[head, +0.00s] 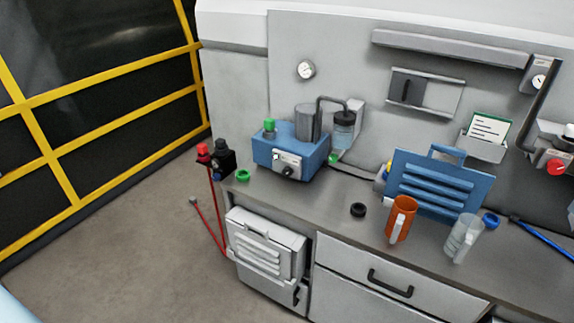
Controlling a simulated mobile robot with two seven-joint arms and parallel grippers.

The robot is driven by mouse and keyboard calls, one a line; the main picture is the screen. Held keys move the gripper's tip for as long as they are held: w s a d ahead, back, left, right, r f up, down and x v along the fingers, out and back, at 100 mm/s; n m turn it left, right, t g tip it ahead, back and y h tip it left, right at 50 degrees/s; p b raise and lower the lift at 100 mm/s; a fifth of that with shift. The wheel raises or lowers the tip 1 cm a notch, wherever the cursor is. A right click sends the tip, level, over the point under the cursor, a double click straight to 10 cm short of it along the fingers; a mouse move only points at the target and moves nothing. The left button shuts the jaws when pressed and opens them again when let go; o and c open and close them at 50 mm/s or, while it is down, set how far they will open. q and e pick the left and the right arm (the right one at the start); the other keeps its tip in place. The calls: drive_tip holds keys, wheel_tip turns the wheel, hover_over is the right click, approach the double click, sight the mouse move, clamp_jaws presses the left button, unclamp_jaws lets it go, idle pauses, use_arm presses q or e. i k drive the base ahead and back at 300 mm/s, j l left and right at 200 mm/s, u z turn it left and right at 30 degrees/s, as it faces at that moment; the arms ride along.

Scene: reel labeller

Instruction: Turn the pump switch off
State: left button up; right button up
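A blue pump unit (305,155) stands on the left part of the grey counter in the head view. Its front carries a pale panel (288,161) with a small white switch-like part at its left and a dark knob (288,172) below. The switch's position is too small to tell. A grey cylinder, a bent dark tube and a black-capped bottle (343,132) stand at the unit's back right. Neither of my grippers shows in the head view.
The counter (332,191) holds a green ring (243,176), a black ring (358,210), an orange jug (401,219), a clear jug (462,237) and a blue louvred panel (432,187). Red and black fittings stand at its left end. Yellow railing is at left; floor between is open.

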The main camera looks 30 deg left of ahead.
sight(287, 171)
drive_tip(key=i+j, duration=0.15)
drive_tip(key=j, duration=0.35)
drive_tip(key=i+j+z, duration=0.1)
drive_tip(key=j, duration=0.45)
drive_tip(key=i+j, duration=0.2)
drive_tip(key=j, duration=0.35)
drive_tip(key=i+j+z, duration=0.1)
drive_tip(key=j, duration=0.4)
drive_tip(key=i+j, duration=0.15)
drive_tip(key=j, duration=0.4)
drive_tip(key=i+j+z, duration=0.1)
drive_tip(key=j, duration=0.45)
drive_tip(key=i+j, duration=0.1)
drive_tip(key=j, duration=0.45)
drive_tip(key=z, duration=0.05)
